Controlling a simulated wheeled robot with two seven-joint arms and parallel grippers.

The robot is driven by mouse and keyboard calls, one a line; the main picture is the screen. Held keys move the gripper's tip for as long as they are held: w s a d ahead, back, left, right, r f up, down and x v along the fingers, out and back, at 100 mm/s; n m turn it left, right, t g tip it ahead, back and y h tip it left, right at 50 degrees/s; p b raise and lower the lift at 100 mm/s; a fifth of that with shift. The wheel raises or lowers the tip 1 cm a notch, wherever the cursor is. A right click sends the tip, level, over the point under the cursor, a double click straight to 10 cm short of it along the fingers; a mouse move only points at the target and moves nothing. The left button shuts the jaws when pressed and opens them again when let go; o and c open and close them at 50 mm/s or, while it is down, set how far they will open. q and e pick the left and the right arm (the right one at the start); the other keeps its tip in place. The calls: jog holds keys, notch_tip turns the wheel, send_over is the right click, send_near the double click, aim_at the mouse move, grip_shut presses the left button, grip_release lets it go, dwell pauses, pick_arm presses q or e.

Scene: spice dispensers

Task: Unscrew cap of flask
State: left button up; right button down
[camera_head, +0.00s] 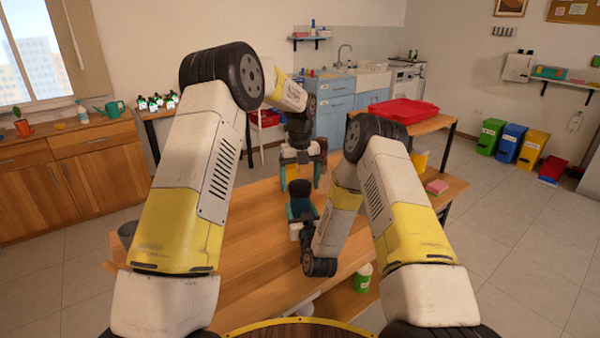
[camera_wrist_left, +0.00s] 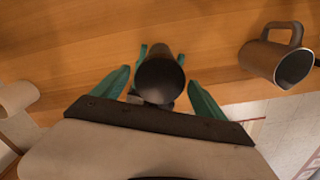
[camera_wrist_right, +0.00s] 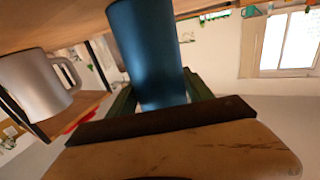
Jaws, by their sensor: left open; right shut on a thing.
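The flask has a blue body (camera_wrist_right: 148,55) in the right wrist view. Its round black cap (camera_wrist_left: 160,80) shows end-on in the left wrist view, and it also shows in the head view (camera_head: 300,189). My right gripper (camera_wrist_right: 155,98) is shut on the flask body, its green fingers on both sides. My left gripper (camera_wrist_left: 159,82) is open, with one teal finger on each side of the cap and visible gaps between. In the head view my left gripper (camera_head: 300,181) points down over the cap, above my right gripper (camera_head: 301,212). The flask's lower end is hidden.
A metal mug (camera_wrist_left: 278,62) stands close by on the wooden table (camera_head: 250,265); it also shows in the right wrist view (camera_wrist_right: 35,88). A pink block (camera_head: 437,187) lies at the table's right side. A red tray (camera_head: 402,112) is on a farther table. The table's front middle is clear.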

pick_arm(q)
jog(key=shift+f, duration=0.45)
jog(key=shift+c, duration=0.4)
